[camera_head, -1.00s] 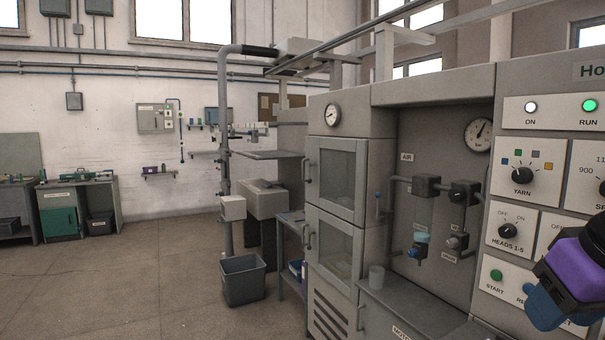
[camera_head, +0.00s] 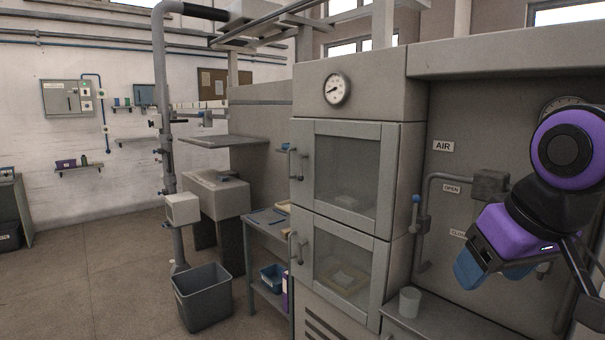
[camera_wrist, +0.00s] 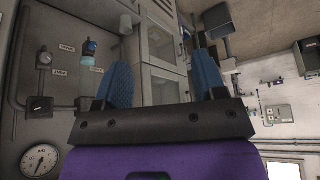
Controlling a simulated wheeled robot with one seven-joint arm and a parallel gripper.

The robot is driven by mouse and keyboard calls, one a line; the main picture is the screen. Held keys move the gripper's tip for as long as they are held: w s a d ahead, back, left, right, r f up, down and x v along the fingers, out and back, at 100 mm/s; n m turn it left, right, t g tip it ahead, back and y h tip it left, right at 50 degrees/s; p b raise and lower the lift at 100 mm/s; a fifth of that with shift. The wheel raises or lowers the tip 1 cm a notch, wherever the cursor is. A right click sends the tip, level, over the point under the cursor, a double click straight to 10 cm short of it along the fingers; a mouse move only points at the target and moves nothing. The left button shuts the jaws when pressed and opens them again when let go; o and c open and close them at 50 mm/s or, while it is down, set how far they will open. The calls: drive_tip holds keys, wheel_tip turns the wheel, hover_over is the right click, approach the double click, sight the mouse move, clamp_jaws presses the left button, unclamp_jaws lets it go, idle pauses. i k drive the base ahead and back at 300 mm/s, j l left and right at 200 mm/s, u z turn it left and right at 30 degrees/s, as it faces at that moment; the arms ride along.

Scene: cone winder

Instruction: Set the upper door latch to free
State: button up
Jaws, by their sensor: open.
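The upper door (camera_head: 347,170) of the grey cabinet has a glass pane and looks closed. At its left edge is a handle (camera_head: 291,163) with a small blue-tipped part (camera_head: 288,147), which seems to be the latch; its setting is too small to read. My gripper (camera_head: 490,270), purple and black with blue fingers, is off to the right of the doors, in front of the recessed panel and apart from the latch. In the wrist view my gripper (camera_wrist: 162,75) has its fingers wide apart with nothing between them, and the cabinet doors show beyond.
The lower door (camera_head: 342,265) has its own handle (camera_head: 297,247). A blue-topped lever (camera_head: 416,205) is on the right of the cabinet, above a white cup (camera_head: 410,301) on the ledge. A grey bin (camera_head: 203,298) and a small table (camera_head: 262,222) stand to the left.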

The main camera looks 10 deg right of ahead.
sight(301, 168)
drive_tip(key=i+j+u, duration=0.15)
drive_tip(key=i, duration=0.55)
drive_tip(key=i+j+u, duration=0.15)
drive_tip(key=i, duration=0.6)
